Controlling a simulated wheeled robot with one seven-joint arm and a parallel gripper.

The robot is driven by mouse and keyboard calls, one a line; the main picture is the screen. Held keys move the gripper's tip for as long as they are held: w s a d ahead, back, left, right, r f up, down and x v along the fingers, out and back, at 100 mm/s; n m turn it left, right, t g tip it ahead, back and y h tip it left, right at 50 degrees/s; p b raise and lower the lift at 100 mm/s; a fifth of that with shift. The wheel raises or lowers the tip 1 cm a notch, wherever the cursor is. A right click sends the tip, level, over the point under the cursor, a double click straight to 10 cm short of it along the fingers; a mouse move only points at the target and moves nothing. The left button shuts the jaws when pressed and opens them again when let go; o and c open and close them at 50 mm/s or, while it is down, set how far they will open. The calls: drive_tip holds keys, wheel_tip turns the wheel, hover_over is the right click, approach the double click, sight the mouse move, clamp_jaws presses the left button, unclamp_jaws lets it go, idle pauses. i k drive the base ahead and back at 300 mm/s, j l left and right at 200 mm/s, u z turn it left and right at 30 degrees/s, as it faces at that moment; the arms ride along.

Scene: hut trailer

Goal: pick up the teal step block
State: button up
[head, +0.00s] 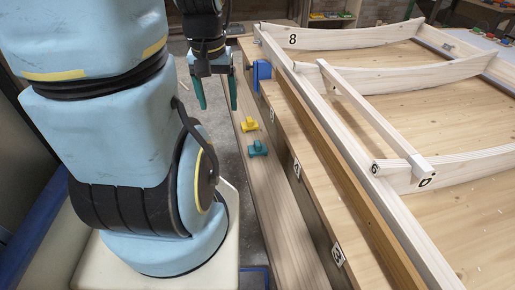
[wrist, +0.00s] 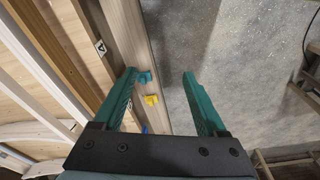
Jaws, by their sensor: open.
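The teal step block (head: 257,148) sits on a long narrow wooden ledge in the head view, just nearer than a yellow step block (head: 250,124). My gripper (head: 218,106) is open and empty, with teal fingers pointing down, above and beyond both blocks and to their left. In the wrist view the teal step block (wrist: 146,77) shows right beside the left fingertip of my gripper (wrist: 158,73), inside the gap. The yellow block (wrist: 151,100) is also between the fingers there. I see no contact with either block.
The wooden ledge (head: 285,222) runs beside a raised board with number tags. A blue clamp-like part (head: 262,75) stands at the ledge's far end. A large pale timber frame (head: 345,98) with curved ribs lies to the right. Bare concrete floor (wrist: 240,50) is open beside the ledge.

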sight(258, 149)
drive_tip(key=i+j+z, duration=0.1)
drive_tip(key=i+j, duration=0.15)
drive_tip(key=i+j+z, duration=0.1)
drive_tip(key=i+j, duration=0.15)
drive_tip(key=i+j+z, duration=0.1)
drive_tip(key=j, duration=0.35)
drive_tip(key=i+j+z, duration=0.1)
drive_tip(key=i+j, duration=0.2)
drive_tip(key=i+j+z, duration=0.1)
drive_tip(key=i+j, duration=0.15)
drive_tip(key=j, duration=0.15)
drive_tip(key=i+j+z, duration=0.1)
drive_tip(key=j, duration=0.25)
drive_tip(key=i, duration=0.05)
